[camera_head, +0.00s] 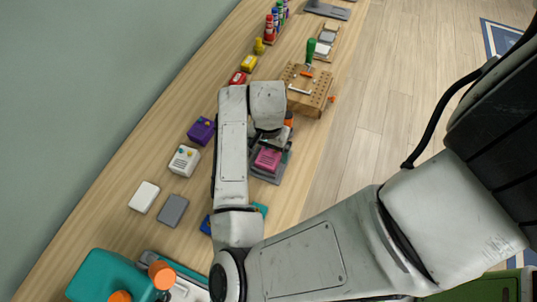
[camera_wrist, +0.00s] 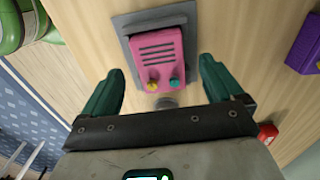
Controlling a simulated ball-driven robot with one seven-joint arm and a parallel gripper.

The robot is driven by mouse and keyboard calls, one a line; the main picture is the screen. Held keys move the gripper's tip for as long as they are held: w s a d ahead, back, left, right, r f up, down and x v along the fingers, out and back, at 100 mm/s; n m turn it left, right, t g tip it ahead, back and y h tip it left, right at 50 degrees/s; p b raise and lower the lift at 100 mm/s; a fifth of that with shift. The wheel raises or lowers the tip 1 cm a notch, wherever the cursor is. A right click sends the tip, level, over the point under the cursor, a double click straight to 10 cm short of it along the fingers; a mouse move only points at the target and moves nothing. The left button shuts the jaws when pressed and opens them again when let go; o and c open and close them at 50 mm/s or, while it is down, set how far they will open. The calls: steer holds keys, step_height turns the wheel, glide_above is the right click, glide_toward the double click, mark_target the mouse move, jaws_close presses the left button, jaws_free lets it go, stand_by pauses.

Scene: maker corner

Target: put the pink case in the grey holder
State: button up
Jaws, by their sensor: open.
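The pink case (camera_head: 268,159) has dark slots and a yellow and a teal knob on its face. It sits at the grey holder (camera_head: 264,179), also seen in the wrist view behind the case (camera_wrist: 160,45). The holder's grey rim (camera_wrist: 121,23) shows around the case's far end and sides. I cannot tell whether the case is fully seated. My gripper's green fingers (camera_wrist: 160,90) are open and spread to either side of the case's knob end, apart from it. My arm hides part of the holder area in the head view.
A purple case (camera_head: 201,130), a white case (camera_head: 184,160), and white (camera_head: 144,196) and grey (camera_head: 173,210) blocks lie left of my arm. A wooden peg block (camera_head: 308,88) with a green-handled tool stands beyond. A teal machine (camera_head: 105,276) is at the near left.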

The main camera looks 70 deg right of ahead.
step_height(320, 180, up, 8)
steer(key=w+d+r+n+t+h, duration=0.25)
steer(key=d+r+n+h, duration=0.35)
steer(key=d, duration=0.5)
steer(key=n+y, duration=0.2)
steer(key=n, duration=0.5)
glide_above(269, 156)
steer(key=d, duration=0.3)
step_height(269, 156, down, 7)
steer(key=s+a+f+n+y, duration=0.1)
steer(key=s+a+f, duration=0.1)
steer(key=a, duration=0.2)
steer(key=s+a+f+n+g+y, duration=0.1)
steer(key=s+a+f, duration=0.2)
steer(key=a, duration=0.1)
steer(key=s+a+f+n+y, duration=0.1)
steer(key=s+a+f+n, duration=0.1)
steer(key=a, duration=0.3)
steer(key=shift+s+f+g+y, duration=0.2)
steer(key=shift+s+g+y, duration=0.1)
steer(key=shift+y, duration=0.1)
